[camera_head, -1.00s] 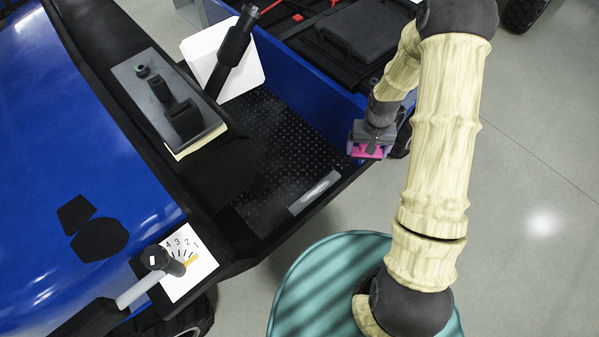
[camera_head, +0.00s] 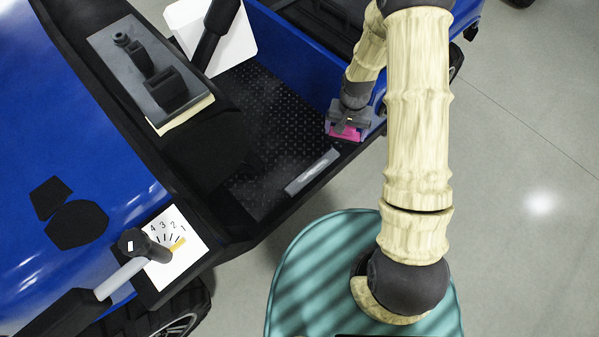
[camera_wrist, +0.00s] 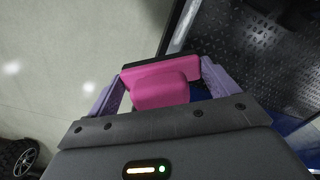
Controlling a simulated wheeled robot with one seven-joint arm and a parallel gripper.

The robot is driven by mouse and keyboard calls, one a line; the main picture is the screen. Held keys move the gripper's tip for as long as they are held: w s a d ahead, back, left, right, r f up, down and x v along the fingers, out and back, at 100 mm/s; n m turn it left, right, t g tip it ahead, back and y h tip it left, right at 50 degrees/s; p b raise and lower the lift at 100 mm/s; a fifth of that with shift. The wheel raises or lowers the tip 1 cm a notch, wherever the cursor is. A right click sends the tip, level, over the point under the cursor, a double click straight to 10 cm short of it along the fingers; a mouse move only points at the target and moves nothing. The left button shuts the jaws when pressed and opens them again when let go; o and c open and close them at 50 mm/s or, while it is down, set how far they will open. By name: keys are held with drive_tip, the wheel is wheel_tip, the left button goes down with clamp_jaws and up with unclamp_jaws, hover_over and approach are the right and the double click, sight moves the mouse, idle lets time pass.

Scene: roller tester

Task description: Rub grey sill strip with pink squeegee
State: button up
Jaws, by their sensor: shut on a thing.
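The grey sill strip (camera_head: 312,172) lies along the outer edge of the vehicle's dark textured floor in the head view, with a paler patch along its middle. My gripper (camera_head: 349,127) is above and to the right of the strip, apart from it in the picture. It is shut on the pink squeegee (camera_head: 346,132). In the wrist view the pink squeegee (camera_wrist: 162,88) sits between the two purple fingers of my gripper (camera_wrist: 160,95), with a dark edge along its far side. I cannot make out the strip for sure in the wrist view.
A blue panel (camera_head: 300,62) stands close behind my gripper. A black lever (camera_head: 215,32) rises before a white square panel (camera_head: 238,45). A console (camera_head: 150,72) with black knobs and a numbered dial (camera_head: 172,243) are to the left. Open floor (camera_head: 520,150) lies right.

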drive_tip(key=s+a+f+m+b, duration=0.1)
drive_tip(key=a+f+m+b, duration=0.2)
drive_tip(key=a+f+b, duration=0.3)
drive_tip(key=s+a+f+m+b, duration=0.2)
drive_tip(key=a+f+b, duration=0.5)
drive_tip(key=f, duration=0.7)
drive_tip(key=shift+a+m+b, duration=0.15)
drive_tip(key=shift+m+b, duration=0.4)
drive_tip(key=shift+m, duration=0.15)
drive_tip(key=shift+s, duration=0.1)
drive_tip(key=shift+f, duration=0.1)
